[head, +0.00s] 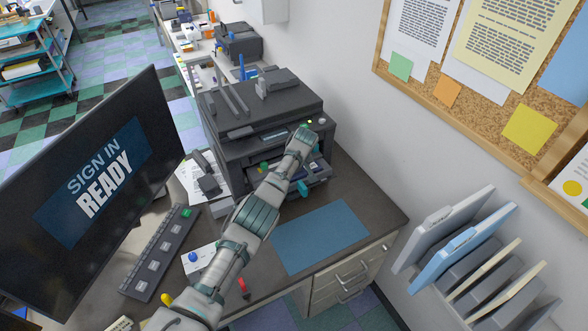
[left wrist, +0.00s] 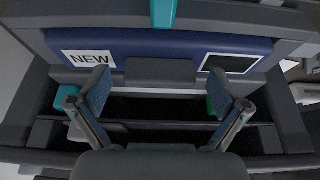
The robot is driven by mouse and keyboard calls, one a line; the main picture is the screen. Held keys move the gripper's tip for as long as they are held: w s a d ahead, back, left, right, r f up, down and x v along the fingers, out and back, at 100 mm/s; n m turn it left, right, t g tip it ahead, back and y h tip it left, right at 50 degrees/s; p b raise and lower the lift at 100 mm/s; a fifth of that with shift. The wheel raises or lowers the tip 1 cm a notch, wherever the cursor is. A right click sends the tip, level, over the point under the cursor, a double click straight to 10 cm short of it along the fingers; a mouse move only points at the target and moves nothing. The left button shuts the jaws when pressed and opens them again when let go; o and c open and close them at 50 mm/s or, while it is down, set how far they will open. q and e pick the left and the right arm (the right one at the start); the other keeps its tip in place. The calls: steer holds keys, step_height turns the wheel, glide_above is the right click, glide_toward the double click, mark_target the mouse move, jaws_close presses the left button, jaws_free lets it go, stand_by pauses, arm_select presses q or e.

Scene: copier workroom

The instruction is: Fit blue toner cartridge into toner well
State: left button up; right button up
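The blue toner cartridge (left wrist: 150,45), with a white NEW label and a dark panel, lies across the upper part of the left wrist view. A dark grip block (left wrist: 160,72) sticks out of its near side. The cartridge lies within the dark walls of the toner well (left wrist: 290,110); I cannot tell how deeply it is seated. My left gripper (left wrist: 160,92) is open, its fingers on either side of the grip block with gaps showing. In the head view my left arm reaches into the open front of the copier (head: 255,105). My right gripper is not in view.
A teal tab (left wrist: 163,12) stands above the cartridge's middle. A monitor (head: 95,165) and a keypad strip (head: 158,255) stand left of my arm. A blue mat (head: 320,237) lies bare on the counter. Wall file trays (head: 465,240) jut out at right.

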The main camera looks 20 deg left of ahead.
arm_select(q)
steer(key=shift+f, duration=0.15)
steer(key=shift+d+r, duration=0.15)
steer(key=shift+r, duration=0.35)
steer(key=v, duration=1.1)
steer(key=shift+s, duration=0.1)
